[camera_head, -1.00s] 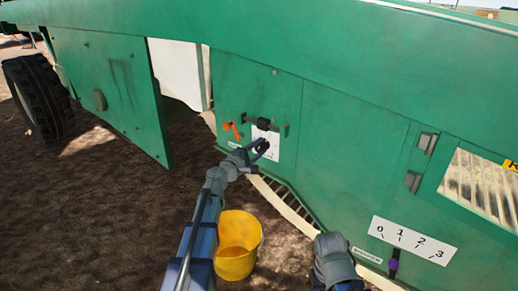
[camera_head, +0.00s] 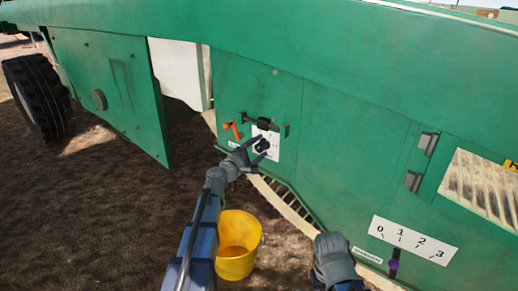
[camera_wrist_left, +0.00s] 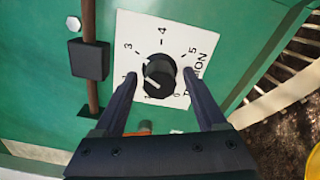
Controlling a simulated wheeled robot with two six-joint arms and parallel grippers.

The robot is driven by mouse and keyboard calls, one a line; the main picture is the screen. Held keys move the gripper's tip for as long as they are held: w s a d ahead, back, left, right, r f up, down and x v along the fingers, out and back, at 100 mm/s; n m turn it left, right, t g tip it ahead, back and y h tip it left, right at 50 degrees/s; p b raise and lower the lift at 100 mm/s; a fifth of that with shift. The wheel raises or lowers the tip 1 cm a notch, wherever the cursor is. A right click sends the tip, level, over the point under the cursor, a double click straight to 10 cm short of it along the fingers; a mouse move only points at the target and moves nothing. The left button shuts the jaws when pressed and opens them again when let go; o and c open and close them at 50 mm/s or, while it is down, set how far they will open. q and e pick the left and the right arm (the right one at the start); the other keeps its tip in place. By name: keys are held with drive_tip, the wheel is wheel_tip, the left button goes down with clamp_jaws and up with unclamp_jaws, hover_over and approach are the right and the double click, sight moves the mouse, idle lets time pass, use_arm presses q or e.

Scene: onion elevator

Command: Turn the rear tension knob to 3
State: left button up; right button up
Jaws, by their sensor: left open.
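The tension knob (camera_wrist_left: 159,76) is black and round, on a white dial plate (camera_wrist_left: 150,24) with 3, 4 and 5 readable; the 2 is hidden behind a finger. Its white mark points down-left in the left wrist view, towards what looks like the 1. The knob (camera_head: 263,146) and plate (camera_head: 273,137) also show in the head view, on the green machine side. My left gripper (camera_head: 257,149) is open, one finger on each side of the knob, with a visible gap to it. I do not see my right gripper's fingers.
An orange handle (camera_head: 231,130) and a black block on a rod (camera_head: 263,124) sit by the plate. A yellow bucket (camera_head: 237,249) stands on the soil below. A 0-to-3 scale (camera_head: 414,240) with a purple-tipped lever (camera_head: 393,265) is at lower right.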

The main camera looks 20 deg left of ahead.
use_arm(q)
drive_tip(key=shift+s, duration=0.1)
drive_tip(key=v, duration=0.7)
drive_tip(key=shift+s+a, duration=0.15)
drive_tip(key=shift+s, duration=0.1)
